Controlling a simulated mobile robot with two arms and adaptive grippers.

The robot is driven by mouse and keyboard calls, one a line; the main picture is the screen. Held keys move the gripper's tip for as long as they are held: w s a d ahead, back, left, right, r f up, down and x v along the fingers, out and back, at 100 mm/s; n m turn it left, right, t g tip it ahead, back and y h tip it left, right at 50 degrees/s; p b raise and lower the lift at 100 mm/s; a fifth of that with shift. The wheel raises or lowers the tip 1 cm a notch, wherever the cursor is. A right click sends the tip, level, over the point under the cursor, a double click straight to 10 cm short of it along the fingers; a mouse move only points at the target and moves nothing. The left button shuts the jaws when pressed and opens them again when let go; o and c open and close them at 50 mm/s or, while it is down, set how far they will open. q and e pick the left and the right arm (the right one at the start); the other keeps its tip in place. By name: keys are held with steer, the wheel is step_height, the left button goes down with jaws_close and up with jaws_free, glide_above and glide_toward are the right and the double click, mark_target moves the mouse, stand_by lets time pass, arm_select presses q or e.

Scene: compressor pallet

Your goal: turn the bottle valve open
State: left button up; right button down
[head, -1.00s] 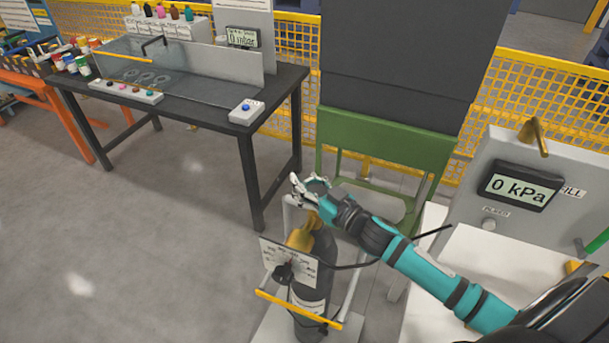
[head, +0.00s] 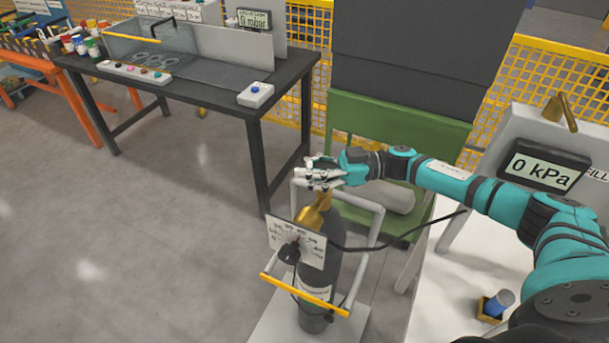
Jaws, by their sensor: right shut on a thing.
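The dark gas bottle (head: 324,262) stands upright in a white-framed trolley, with a brass valve body (head: 314,212) at its top. My right gripper (head: 318,172) is at the top of the bottle, above the brass body, shut on the bottle valve. The gripper's fingers mostly hide the valve's handwheel. A white label plate (head: 297,241) with a black knob hangs in front of the bottle. My left gripper is not in view.
A display (head: 541,171) on the right panel reads 0 kPa. A black hose (head: 400,236) runs right from the bottle. A yellow bar (head: 304,295) crosses the trolley front. A dark workbench (head: 210,90) stands behind left. Floor at left is clear.

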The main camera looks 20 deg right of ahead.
steer(key=shift+s+d+r+n+g+h+b, duration=0.15)
steer(key=shift+s+n+g+b, duration=0.35)
steer(key=shift+n+g+b, duration=1.35)
steer(key=shift+s+d+f+n+g+h+b, duration=0.1)
steer(key=shift+s+n+g+h+b, duration=0.25)
steer(key=shift+n+g+b, duration=1.45)
steer(key=shift+s+d+r+n+g+h+b, duration=0.1)
steer(key=shift+s+n+g+b, duration=0.85)
steer(key=shift+g, duration=1.8)
steer(key=shift+w+r+m+b, duration=0.15)
steer(key=shift+w+m+b, duration=0.15)
steer(key=c, duration=1.8)
jaws_free()
steer(key=shift+c, duration=0.2)
steer(key=o, duration=0.7)
steer(key=shift+w+d+f, duration=0.1)
steer(key=shift+d+f, duration=0.1)
steer(key=shift+d, duration=0.1)
steer(key=o, duration=0.3)
steer(key=shift+a, duration=0.15)
steer(key=shift+o, duration=0.2)
step_height(320, 180, up, 10)
steer(key=shift+o, duration=0.4)
steer(key=shift+a, duration=0.1)
